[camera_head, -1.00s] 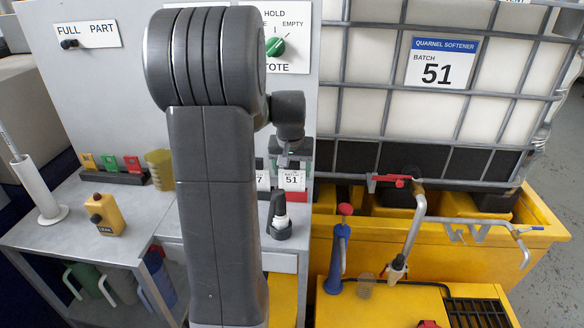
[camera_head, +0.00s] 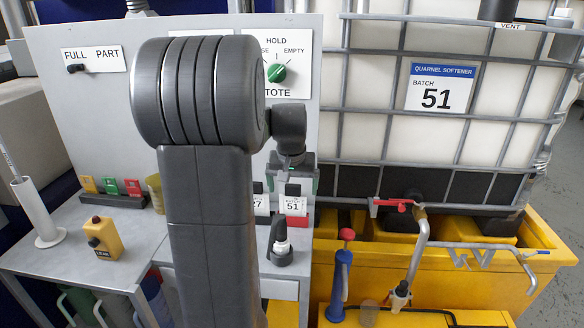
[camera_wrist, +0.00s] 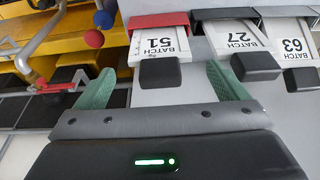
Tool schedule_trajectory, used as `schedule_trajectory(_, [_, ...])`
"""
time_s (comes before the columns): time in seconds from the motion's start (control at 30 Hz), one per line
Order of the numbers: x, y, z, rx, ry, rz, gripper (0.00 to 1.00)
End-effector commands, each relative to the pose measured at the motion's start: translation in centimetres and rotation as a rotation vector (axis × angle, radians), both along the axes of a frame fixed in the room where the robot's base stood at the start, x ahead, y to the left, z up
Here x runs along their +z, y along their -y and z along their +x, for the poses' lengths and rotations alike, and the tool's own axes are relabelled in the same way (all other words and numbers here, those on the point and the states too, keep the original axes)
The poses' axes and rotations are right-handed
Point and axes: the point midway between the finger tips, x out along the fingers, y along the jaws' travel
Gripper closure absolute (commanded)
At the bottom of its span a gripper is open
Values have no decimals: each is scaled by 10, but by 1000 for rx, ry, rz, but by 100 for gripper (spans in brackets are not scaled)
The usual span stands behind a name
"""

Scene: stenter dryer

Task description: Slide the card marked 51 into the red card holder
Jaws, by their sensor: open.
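The card marked 51 (camera_head: 293,206) stands at the red card holder (camera_head: 299,222) on the panel's front. In the wrist view the card (camera_wrist: 153,46) appears upside down, with a black grip tab (camera_wrist: 159,72) at its near end. Its other end goes in at the red holder (camera_wrist: 159,20); how deep it sits is hard to tell. My gripper (camera_wrist: 162,86) is open, its green fingers apart on either side of the tab and back from it, with nothing between them. In the head view my gripper (camera_head: 297,178) is just above the card and partly hides behind my wrist.
A tote labelled batch 51 (camera_head: 441,88) stands at right above a yellow bund (camera_head: 460,280). A dark nozzle (camera_head: 281,245) and a blue pump with a red knob (camera_head: 340,285) stand below.

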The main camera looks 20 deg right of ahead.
Motion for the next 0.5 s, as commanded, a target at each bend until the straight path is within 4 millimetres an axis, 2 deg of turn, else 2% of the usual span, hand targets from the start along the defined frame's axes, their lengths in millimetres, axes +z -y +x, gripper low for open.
schedule_trajectory(0.03, [12,-1,-3,0,6,-2,7])
schedule_trajectory(0.2, [51,-6,-12,0,6,-2,7])
schedule_trajectory(0.33, [74,-9,-18,0,5,-1,7])
schedule_trajectory(0.5, [91,-11,-23,0,1,0,7])
